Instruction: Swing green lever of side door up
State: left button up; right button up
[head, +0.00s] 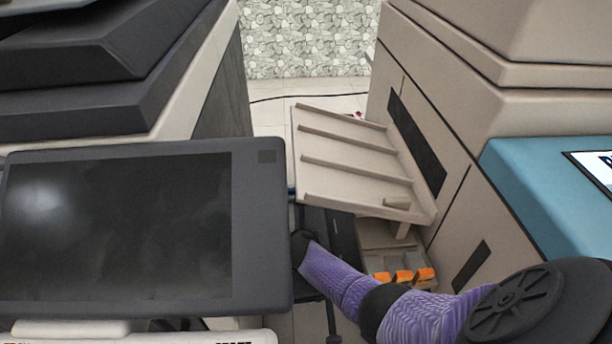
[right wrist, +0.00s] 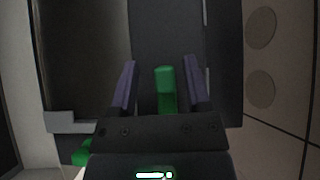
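The green lever (right wrist: 166,90) shows in the right wrist view as an upright bar in front of a dark panel. My right gripper (right wrist: 159,72) has its two fingers apart, one on each side of the lever, with a visible gap on both sides. The lever's lower end is hidden behind the gripper body. A second green part (right wrist: 82,152) shows at the lower left, partly covered by the gripper. In the head view my right arm reaches down between the two machines, and its gripper and the lever are hidden there. My left gripper is out of view.
A ribbed beige panel (head: 352,160) sticks out from the right copier (head: 447,110), above my right arm. Several orange pieces (head: 402,277) sit in a tray below it. A machine with a dark screen (head: 115,232) bounds the narrow gap on the left.

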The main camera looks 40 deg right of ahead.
jog(key=shift+d, duration=0.1)
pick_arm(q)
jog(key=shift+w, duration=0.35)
pick_arm(e)
jog(key=shift+r, duration=0.15)
pick_arm(q)
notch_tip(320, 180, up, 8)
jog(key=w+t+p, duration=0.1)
jog(key=p, duration=0.7)
pick_arm(e)
jog(key=v, duration=0.9)
jog(key=shift+s+a, duration=0.25)
jog(key=shift+a, duration=0.1)
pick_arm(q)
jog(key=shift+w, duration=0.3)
pick_arm(e)
jog(key=shift+r, duration=0.15)
